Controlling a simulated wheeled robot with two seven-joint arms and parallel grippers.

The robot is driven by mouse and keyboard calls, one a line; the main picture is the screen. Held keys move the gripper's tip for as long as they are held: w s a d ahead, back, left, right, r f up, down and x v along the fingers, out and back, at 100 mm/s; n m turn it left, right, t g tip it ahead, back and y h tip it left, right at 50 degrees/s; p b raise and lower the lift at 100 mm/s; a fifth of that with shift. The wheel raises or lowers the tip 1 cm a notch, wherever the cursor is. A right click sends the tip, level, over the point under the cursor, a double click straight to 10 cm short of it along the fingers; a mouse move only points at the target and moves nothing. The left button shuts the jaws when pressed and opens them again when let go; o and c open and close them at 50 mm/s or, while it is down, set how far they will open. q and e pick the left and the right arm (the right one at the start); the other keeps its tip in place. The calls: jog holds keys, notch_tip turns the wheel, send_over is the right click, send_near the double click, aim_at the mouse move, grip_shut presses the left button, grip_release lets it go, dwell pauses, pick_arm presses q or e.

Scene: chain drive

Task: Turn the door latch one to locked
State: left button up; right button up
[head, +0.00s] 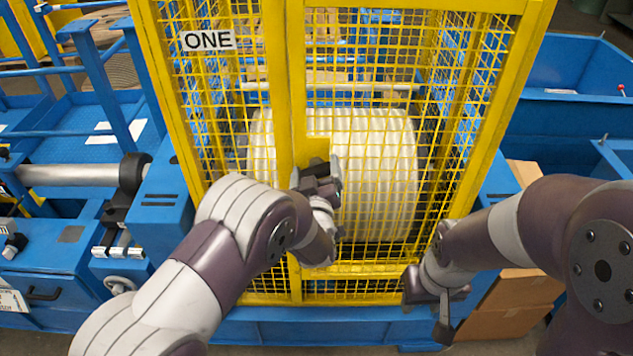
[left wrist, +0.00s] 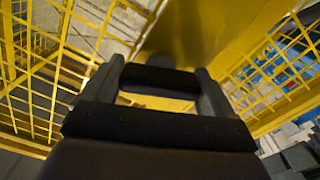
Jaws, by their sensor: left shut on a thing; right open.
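The yellow mesh door marked by the sign ONE (head: 208,40) stands in front of me. Its yellow latch plate (head: 318,146) sits at mid height on the door post. My left gripper (head: 318,172) is at this plate, shut on the dark latch handle. In the left wrist view the handle (left wrist: 160,80) shows as a black bar between the two grey fingers, against the yellow plate (left wrist: 188,38). The fingers hide part of the latch, and I cannot tell its exact angle. My right gripper (head: 438,300) is open and empty, low at the right, in front of the door's lower right corner.
A large white ribbed roll (head: 375,165) stands behind the mesh. Blue machine frames (head: 60,260) with a metal roller (head: 75,174) are at the left. A blue trough (head: 570,115) is at the right. Cardboard boxes (head: 515,300) stand low at the right, near my right arm.

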pick_arm(q)
jog(key=n+b, duration=0.4)
jog(key=b, duration=0.2)
jog(key=n+b, duration=0.4)
jog(key=b, duration=0.3)
jog(key=n+b, duration=0.4)
jog(key=b, duration=0.2)
jog(key=shift+a+f, duration=0.15)
jog(key=shift+f, duration=0.15)
jog(key=shift+r+n+b, duration=0.2)
jog(key=shift+n+b, duration=0.6)
jog(key=shift+b, duration=0.45)
jog(key=o, duration=0.7)
jog(key=shift+o, duration=0.7)
jog(key=shift+s+a, duration=0.1)
jog(key=s+b, duration=0.1)
jog(key=s, duration=1.1)
jog(key=shift+s, duration=0.35)
